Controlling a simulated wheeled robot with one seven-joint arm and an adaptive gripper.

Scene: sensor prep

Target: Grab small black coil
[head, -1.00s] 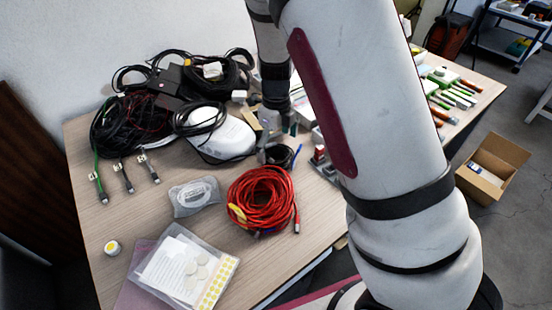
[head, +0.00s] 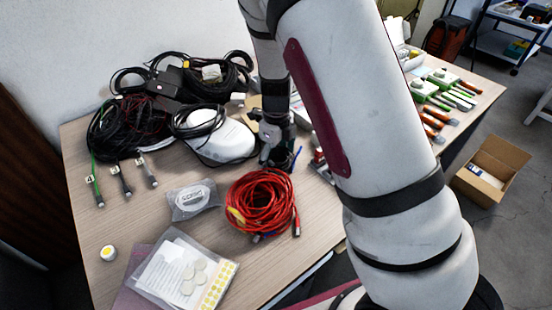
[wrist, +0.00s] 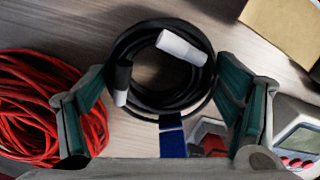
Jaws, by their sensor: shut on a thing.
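The small black coil (wrist: 140,98) lies on the table, with a white connector on top and another white end at its left. My gripper (wrist: 163,84) has one green-padded finger on each side of it and is shut on the coil across its width. In the head view my gripper (head: 275,146) is down at the table, and the coil (head: 288,160) shows only partly, dark behind and beside the fingers. I cannot tell any gap between the coil and the table.
A red cable coil (head: 262,203) sits close at the front left. A white device (head: 226,140) and black cable bundles (head: 125,125) lie behind and left.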

